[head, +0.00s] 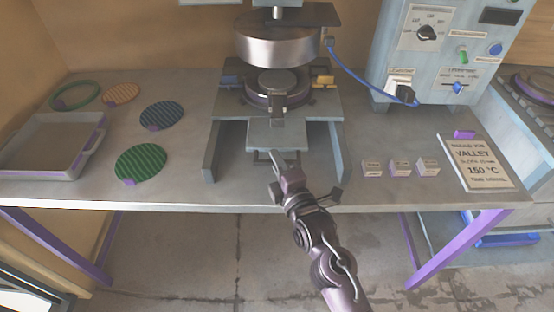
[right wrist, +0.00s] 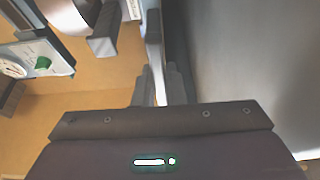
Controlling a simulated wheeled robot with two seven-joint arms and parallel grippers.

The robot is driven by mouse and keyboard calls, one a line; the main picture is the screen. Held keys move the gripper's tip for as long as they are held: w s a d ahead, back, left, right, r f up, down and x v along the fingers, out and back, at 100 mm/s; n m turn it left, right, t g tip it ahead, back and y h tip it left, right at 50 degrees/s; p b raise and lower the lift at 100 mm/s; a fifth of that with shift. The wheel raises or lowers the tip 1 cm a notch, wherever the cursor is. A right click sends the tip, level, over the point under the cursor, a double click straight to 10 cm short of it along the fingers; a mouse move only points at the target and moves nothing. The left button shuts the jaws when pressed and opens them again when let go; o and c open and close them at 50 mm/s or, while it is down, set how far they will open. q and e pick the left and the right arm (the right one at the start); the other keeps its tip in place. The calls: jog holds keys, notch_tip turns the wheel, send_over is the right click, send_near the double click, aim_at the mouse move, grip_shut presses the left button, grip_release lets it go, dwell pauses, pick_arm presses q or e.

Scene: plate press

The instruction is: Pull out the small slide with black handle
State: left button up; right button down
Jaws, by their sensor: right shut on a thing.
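The small slide (head: 275,136) is a flat grey plate that sticks out from under the press toward the front of the table. Its dark handle (head: 261,158) shows at the slide's front edge, partly covered by my gripper. My right gripper (head: 277,159) reaches in from below and is shut on the handle. In the right wrist view the gripper's fingers (right wrist: 156,85) close around a thin grey bar, seen edge-on. My left gripper is not in view.
The press (head: 278,45) stands above the slide, between two grey side rails. A tray (head: 95,140) and several coloured discs lie left. Small labelled blocks (head: 400,168) and a sign (head: 476,163) lie right. A control box (head: 440,80) stands back right. The table front is clear.

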jog(key=s+p, duration=1)
jog(key=s, duration=1.1)
jog(key=shift+p, duration=0.4)
jog(key=c, duration=1.5)
grip_release()
